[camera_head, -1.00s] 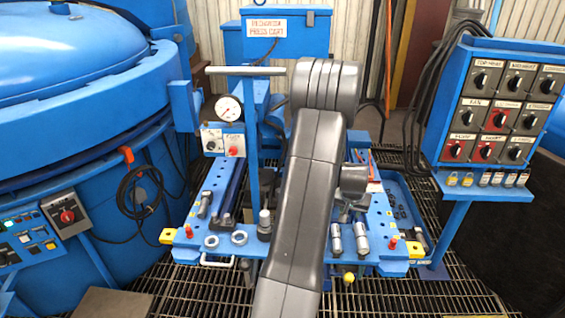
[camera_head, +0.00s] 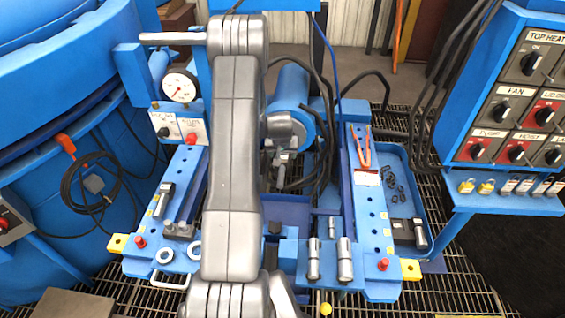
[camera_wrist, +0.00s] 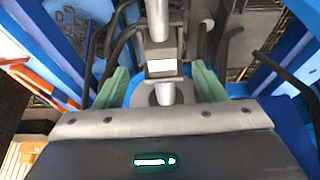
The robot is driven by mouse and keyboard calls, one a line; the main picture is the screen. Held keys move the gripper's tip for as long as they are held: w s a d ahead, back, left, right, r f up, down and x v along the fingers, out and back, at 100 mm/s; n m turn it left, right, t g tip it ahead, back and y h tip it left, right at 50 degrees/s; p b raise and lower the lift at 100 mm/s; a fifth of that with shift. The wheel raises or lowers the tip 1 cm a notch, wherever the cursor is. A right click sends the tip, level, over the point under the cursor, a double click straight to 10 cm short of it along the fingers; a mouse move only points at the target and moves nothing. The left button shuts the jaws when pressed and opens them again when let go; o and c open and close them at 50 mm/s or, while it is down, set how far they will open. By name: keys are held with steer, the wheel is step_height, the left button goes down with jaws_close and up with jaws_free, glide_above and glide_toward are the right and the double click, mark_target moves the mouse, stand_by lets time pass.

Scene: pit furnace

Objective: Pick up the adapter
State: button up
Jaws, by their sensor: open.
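In the wrist view my gripper (camera_wrist: 161,80) is open, with one green finger on each side of a silver cylindrical part (camera_wrist: 160,66) that has a pale band. I cannot tell whether the fingers touch it, or whether it is the adapter. In the head view my grey arm covers the middle left of the blue cart, and my gripper is mostly hidden. Two upright silver cylinders (camera_head: 314,258) (camera_head: 345,260) stand on the cart's front plate. Another cylinder lies in the right tray (camera_head: 419,235). None is clearly marked as the adapter.
Red-handled pliers (camera_head: 364,148) lie on the cart's right rail, and a chain (camera_head: 394,183) lies in the tray. Two rings (camera_head: 165,254) (camera_head: 194,250) lie at front left. Black hoses (camera_head: 322,150) loop near the blue hydraulic cylinder (camera_head: 290,100). A control panel (camera_head: 515,105) stands at right.

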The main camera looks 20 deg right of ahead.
mark_target(283, 158)
steer(key=shift+p+x, duration=0.35)
steer(key=shift+x, duration=2.3)
steer(key=shift+w, duration=0.15)
steer(key=c, duration=1.2)
steer(key=shift+w+r, duration=0.1)
steer(key=shift+r, duration=0.05)
jaws_close()
steer(key=shift+r, duration=0.1)
